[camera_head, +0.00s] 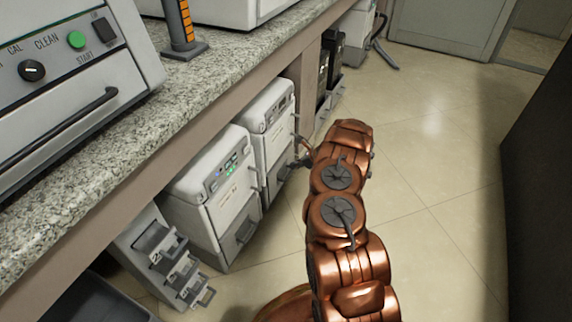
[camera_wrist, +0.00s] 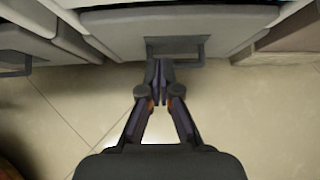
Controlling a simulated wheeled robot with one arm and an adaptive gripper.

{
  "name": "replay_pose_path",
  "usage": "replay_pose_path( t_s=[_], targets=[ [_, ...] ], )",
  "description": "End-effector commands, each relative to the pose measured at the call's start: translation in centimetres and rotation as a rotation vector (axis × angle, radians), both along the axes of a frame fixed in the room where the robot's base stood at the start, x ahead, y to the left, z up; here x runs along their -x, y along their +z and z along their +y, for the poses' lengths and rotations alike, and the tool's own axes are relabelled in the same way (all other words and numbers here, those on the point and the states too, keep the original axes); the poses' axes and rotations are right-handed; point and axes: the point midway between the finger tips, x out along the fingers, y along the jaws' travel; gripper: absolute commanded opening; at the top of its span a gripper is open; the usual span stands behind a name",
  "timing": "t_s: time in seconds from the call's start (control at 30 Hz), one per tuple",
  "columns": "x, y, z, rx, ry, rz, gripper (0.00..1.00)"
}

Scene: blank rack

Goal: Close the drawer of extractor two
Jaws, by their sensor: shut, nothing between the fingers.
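Two white extractors stand side by side under the counter, a near one (camera_head: 213,182) and a farther one (camera_head: 268,112); I cannot read a number on either. My gripper (camera_head: 298,163) is low at the front of the farther one, partly hidden by my copper arm. In the wrist view my gripper (camera_wrist: 159,72) is shut and empty, its fingertips close to a grey handle (camera_wrist: 190,61) on a pale drawer front (camera_wrist: 120,27). I cannot tell whether they touch, or how far out that drawer is.
The granite counter (camera_head: 130,135) overhangs the extractors. A small rack with several handled trays (camera_head: 170,262) stands at the near left. Dark units (camera_head: 330,75) stand beyond the farther extractor. The tiled floor (camera_head: 430,150) is clear to the right, up to a dark block (camera_head: 540,190).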

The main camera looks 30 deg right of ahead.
Motion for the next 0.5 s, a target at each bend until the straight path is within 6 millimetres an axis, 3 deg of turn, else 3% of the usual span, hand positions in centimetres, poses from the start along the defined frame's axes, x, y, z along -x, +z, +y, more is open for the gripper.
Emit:
replay_pose_path(
  t_s=[0.03, 0.13, 0.5],
  targets=[
    [0.4, 1.6, -0.5, 0.0, -0.004, -0.005, 0.0],
    [1.3, 3.1, -0.9, 0.002, 0.005, -0.008, 0.0],
    [4.2, 6.4, -2.7, 0.002, 0.01, -0.005, 0.0]
  ],
)
